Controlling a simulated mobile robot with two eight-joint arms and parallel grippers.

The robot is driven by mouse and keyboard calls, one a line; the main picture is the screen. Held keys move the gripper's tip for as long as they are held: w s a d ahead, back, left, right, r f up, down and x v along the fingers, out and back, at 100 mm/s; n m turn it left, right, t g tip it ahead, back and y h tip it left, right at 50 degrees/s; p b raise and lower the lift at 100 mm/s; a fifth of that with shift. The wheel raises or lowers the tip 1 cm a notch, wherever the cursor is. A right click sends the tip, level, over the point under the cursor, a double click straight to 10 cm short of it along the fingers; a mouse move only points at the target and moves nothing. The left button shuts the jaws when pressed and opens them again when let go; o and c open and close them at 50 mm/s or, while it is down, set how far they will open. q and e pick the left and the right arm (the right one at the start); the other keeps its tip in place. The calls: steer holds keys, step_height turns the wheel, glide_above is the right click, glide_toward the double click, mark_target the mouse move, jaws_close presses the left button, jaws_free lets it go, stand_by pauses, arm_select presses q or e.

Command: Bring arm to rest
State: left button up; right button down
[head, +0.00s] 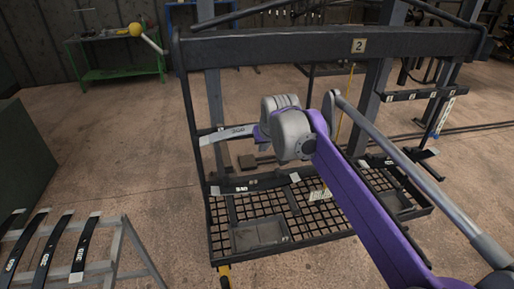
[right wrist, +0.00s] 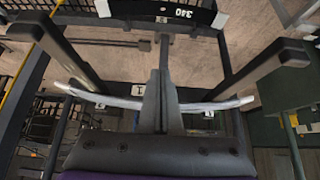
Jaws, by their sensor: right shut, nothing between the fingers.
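My right arm (head: 350,190), purple and grey, reaches in from the lower right over the black spring rack (head: 320,45). Its gripper is mostly hidden behind the wrist in the head view. In the right wrist view my right gripper (right wrist: 160,78) has its dark fingers together and empty. One leaf spring (head: 228,134) hangs across the rack's left side, just left of the wrist. Another labelled spring (head: 240,187) lies lower on the rack, and a labelled spring (right wrist: 170,13) shows at the top of the wrist view. My left gripper is not in view.
The rack has a mesh shelf (head: 218,232) at the bottom and a plate marked 2 (head: 358,46) on its top beam. A grey stand (head: 120,245) with several springs is at lower left. A green table (head: 120,72) stands behind. Open floor lies left of the rack.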

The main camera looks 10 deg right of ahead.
steer(key=s+d+f, duration=0.1)
steer(key=s+f, duration=0.5)
steer(key=s, duration=0.4)
steer(key=s+d+f, duration=0.1)
steer(key=s+f, duration=0.5)
steer(key=s, duration=0.5)
steer(key=s+d+f, duration=0.1)
steer(key=s+f, duration=0.5)
steer(key=s, duration=0.5)
steer(key=shift+f+g, duration=0.4)
